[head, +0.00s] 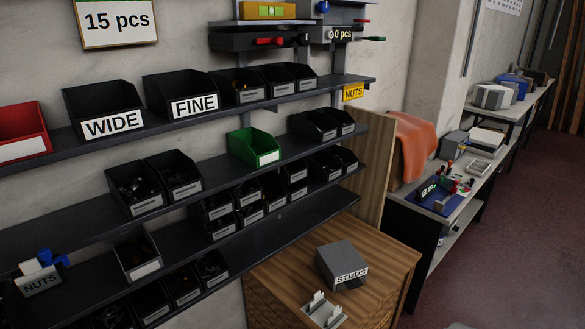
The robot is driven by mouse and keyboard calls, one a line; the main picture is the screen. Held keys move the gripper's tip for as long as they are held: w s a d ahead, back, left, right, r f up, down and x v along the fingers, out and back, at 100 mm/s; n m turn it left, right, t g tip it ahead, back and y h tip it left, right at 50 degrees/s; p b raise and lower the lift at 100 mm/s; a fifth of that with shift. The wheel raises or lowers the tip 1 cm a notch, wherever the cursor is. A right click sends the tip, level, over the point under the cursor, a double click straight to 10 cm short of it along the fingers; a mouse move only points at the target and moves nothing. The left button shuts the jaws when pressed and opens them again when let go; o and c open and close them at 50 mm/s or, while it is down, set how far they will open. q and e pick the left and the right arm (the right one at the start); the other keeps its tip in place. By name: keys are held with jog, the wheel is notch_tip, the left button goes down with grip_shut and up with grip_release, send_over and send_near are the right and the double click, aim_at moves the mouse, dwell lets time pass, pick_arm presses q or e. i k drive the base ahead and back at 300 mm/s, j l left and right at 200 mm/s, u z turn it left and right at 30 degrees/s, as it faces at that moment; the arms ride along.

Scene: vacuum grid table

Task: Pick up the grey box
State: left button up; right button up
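A grey box (342,262) with a white label reading STUDS stands on top of the wooden cabinet (285,272), at the lower middle of the head view. Its top and label side show, and a dark patch lies under the label. Nothing holds it. Another grey bin (38,284), labelled NUTS, is at the lower left edge with blue and white pieces in it. Neither of my grippers shows in this view.
A small light-grey fixture (323,310) with upright parts sits on the cabinet in front of the STUDS box. Dark wall shelves (285,215) with several black bins and a green bin (254,147) stand left. A workbench (455,190) stands right, beside open floor (500,270).

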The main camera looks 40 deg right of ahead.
aim_at(341, 265)
jog(key=z, duration=1.8)
jog(key=u, duration=0.15)
jog(key=i+l+u, duration=0.15)
jog(key=l+u, duration=0.15)
jog(key=i+l+u, duration=0.1)
jog(key=l+u, duration=0.15)
jog(key=l, duration=0.2)
jog(key=l+u, duration=0.3)
jog(key=i+l, duration=0.05)
jog(key=l, duration=0.05)
